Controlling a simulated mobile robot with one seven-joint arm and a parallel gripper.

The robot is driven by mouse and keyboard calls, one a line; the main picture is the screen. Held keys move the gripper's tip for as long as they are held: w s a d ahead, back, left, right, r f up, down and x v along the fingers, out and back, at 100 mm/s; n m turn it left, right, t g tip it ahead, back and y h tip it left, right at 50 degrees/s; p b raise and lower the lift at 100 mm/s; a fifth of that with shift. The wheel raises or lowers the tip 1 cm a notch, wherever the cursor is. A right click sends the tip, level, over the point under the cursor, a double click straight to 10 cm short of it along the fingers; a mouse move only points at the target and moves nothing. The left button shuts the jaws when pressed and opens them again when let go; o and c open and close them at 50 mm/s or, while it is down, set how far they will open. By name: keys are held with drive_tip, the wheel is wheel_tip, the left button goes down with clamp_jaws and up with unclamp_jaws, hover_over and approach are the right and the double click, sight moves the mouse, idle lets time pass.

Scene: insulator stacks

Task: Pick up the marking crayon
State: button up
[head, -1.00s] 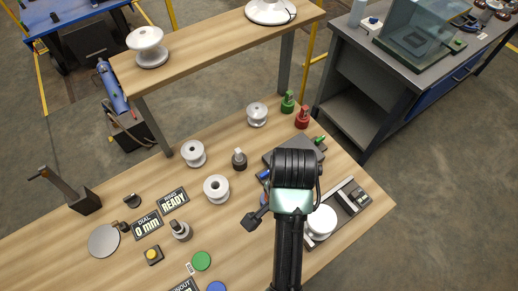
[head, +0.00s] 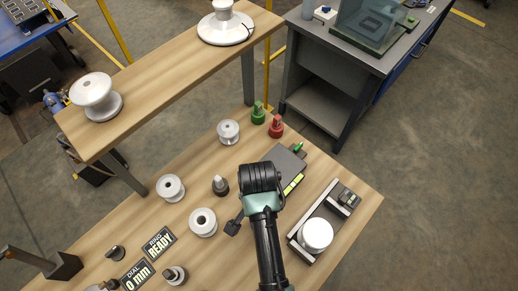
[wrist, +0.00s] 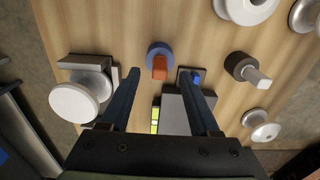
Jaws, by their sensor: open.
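In the wrist view an orange stub (wrist: 160,68) stands on a round blue base (wrist: 158,49). It may be the marking crayon, but I cannot be sure. My gripper (wrist: 159,77) is open, its two dark fingers pointing toward the stub, one to each side in the picture. Nothing is held between the fingers. I cannot tell how far the fingertips are above the table. In the head view my own arm hides the stub, the blue base and the fingers.
A dark grey box (head: 286,163) with a yellow-green strip lies beside the gripper. A fixture (head: 337,203) with a white insulator (head: 315,235) stands on the other side. A dark peg (head: 220,185), white spools (head: 203,222) and red (head: 276,127) and green (head: 258,112) pieces stand around.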

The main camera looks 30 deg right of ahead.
drive_tip(key=shift+d+f+p, duration=0.15)
drive_tip(key=shift+f, duration=1.15)
drive_tip(key=shift+d+f+p, duration=0.1)
drive_tip(key=shift+f+p, duration=0.05)
drive_tip(key=shift+f, duration=1.1)
clamp_jaws()
